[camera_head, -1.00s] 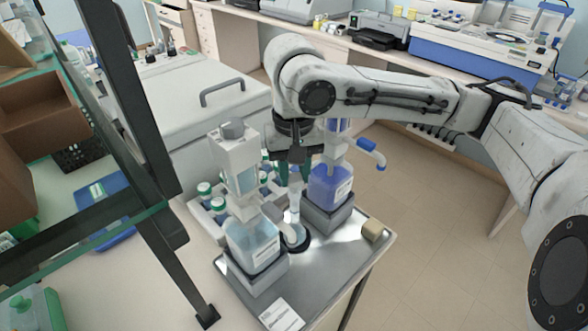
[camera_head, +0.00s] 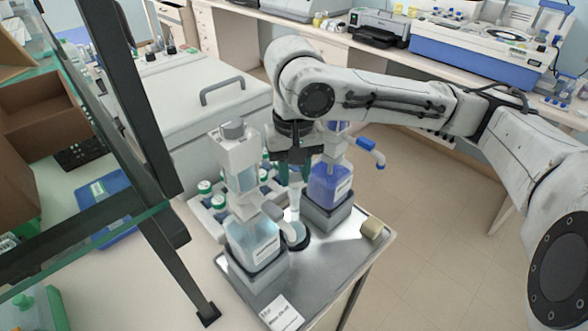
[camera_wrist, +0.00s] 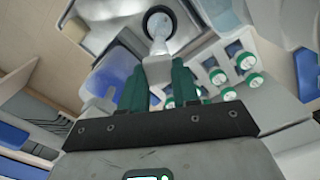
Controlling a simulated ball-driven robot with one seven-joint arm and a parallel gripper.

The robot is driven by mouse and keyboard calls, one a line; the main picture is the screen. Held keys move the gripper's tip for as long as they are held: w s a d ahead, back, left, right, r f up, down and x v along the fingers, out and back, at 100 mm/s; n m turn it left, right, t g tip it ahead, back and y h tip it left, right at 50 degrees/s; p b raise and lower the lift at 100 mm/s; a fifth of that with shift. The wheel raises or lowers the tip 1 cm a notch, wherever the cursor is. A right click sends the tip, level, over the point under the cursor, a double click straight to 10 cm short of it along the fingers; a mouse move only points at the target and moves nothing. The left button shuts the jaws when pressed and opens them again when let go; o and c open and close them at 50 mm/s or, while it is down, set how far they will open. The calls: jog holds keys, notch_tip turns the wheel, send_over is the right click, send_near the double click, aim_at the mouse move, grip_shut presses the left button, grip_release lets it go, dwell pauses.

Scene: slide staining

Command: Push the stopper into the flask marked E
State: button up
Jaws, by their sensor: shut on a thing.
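My gripper (camera_head: 296,172) points down over a small clear flask (camera_head: 294,216) on the metal tray. Its green fingers (camera_wrist: 160,82) are shut on a pale stopper (camera_wrist: 157,68), which also shows between them in the head view (camera_head: 295,178). The flask's narrow body also shows in the wrist view (camera_wrist: 158,38), in line beyond the stopper, standing at a dark ring (camera_wrist: 168,12). The stopper is at the flask's mouth; how deep it sits, I cannot tell. No letter on the flask can be read.
A dispenser bottle with pale blue liquid (camera_head: 254,243) stands close left of the flask, and one with violet liquid (camera_head: 328,186) close right. Green-capped bottles (camera_head: 205,187) stand behind. A tan block (camera_head: 371,229) and a printed card (camera_head: 281,313) lie on the tray (camera_head: 335,262).

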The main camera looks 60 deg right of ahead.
jog(key=shift+f, duration=0.6)
dwell(1.0)
jog(key=o, duration=1.5)
jog(key=shift+r+p, duration=3.05)
jog(key=shift+p, duration=0.1)
jog(key=shift+c, duration=0.4)
